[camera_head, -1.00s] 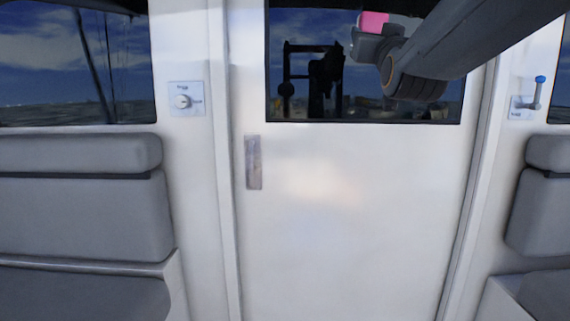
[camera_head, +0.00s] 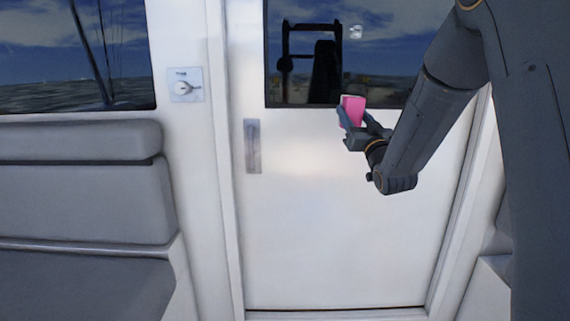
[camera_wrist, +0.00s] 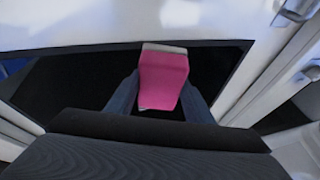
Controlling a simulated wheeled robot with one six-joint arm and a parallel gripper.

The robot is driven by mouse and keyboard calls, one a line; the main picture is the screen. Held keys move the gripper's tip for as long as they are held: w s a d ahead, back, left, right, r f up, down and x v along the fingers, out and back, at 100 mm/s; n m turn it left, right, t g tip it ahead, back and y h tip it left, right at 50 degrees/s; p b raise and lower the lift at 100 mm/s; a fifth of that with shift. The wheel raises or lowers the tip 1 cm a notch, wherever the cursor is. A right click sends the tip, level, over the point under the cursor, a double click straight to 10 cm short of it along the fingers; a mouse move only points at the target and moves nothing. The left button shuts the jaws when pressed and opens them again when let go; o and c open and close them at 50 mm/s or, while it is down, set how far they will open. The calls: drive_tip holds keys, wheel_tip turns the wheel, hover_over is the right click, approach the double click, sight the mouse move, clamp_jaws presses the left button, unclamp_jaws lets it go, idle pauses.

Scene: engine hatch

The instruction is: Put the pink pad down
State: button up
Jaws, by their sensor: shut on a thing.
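The pink pad (camera_head: 352,111) is held upright in front of the door, near the lower edge of the door's window. My gripper (camera_head: 354,118) is shut on it, one finger on each side. In the wrist view the pink pad (camera_wrist: 164,77) stands between the two dark fingers of my gripper (camera_wrist: 160,97), with a pale strip along its far end. The pad touches nothing but the fingers that I can see.
A white door (camera_head: 340,220) with a recessed handle (camera_head: 253,146) fills the middle. A grey padded seat (camera_head: 85,205) stands at the left. A wall switch (camera_head: 184,87) is left of the door. My arm hides much of the right side.

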drive_tip(key=s+f+n+g+y+p, duration=0.2)
drive_tip(key=s+f+y, duration=0.15)
drive_tip(key=f, duration=0.95)
drive_tip(key=s+f+n+g+y+p, duration=0.1)
drive_tip(key=s+f+n+g+y, duration=0.3)
drive_tip(key=f, duration=0.8)
drive_tip(key=s+f+n+g+y+p, duration=0.2)
drive_tip(key=s+f+y, duration=0.5)
drive_tip(key=s+f, duration=0.7)
drive_tip(key=s+g+p, duration=0.1)
drive_tip(key=s, duration=0.2)
drive_tip(key=shift+s+a+f+n, duration=0.15)
drive_tip(key=shift+s+a+n, duration=0.05)
drive_tip(key=shift+a+n, duration=0.2)
